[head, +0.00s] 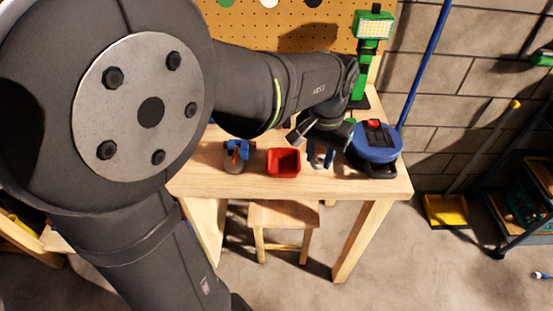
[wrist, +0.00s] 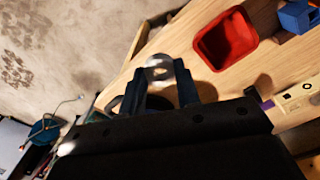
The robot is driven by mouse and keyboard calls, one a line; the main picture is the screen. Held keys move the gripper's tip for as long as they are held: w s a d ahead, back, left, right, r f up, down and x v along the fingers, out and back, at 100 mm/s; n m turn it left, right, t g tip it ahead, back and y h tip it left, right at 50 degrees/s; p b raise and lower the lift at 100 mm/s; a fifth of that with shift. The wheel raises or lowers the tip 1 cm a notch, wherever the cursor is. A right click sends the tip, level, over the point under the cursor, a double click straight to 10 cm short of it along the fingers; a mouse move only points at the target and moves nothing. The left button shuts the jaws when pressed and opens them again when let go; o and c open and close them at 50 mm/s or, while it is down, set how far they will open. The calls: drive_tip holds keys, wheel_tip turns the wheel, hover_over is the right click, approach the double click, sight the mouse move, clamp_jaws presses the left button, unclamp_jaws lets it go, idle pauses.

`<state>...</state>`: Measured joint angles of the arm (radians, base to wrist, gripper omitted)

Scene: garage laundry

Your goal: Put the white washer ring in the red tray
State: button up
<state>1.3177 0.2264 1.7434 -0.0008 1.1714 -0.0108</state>
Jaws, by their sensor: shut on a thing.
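The white washer ring (wrist: 159,69) is pinched between the fingertips of my gripper (wrist: 165,76) in the wrist view, with its hole showing. In the head view my gripper (head: 320,158) is over the workbench, just right of the red tray, and the ring is too small there to make out clearly. The red tray (head: 284,163) is a small square open box on the bench. It also shows in the wrist view (wrist: 227,38), up and right of the ring and apart from it. The tray looks empty.
A blue and orange tool (head: 236,155) stands left of the tray. A blue round device (head: 375,148) with a dark top sits to the right, and a green work lamp (head: 370,50) stands behind it. The wooden bench (head: 365,190) has a bare front strip.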

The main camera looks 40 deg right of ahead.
hover_over(283, 167)
wheel_tip(283, 167, down, 7)
drive_tip(key=shift+r, duration=0.1)
drive_tip(key=shift+f, duration=2.05)
drive_tip(key=shift+a, duration=0.1)
drive_tip(key=o, duration=0.6)
drive_tip(key=shift+f, duration=0.15)
drive_tip(key=shift+c, duration=0.2)
drive_tip(key=shift+o, duration=0.9)
wheel_tip(283, 167, up, 12)
drive_tip(key=shift+r, duration=0.2)
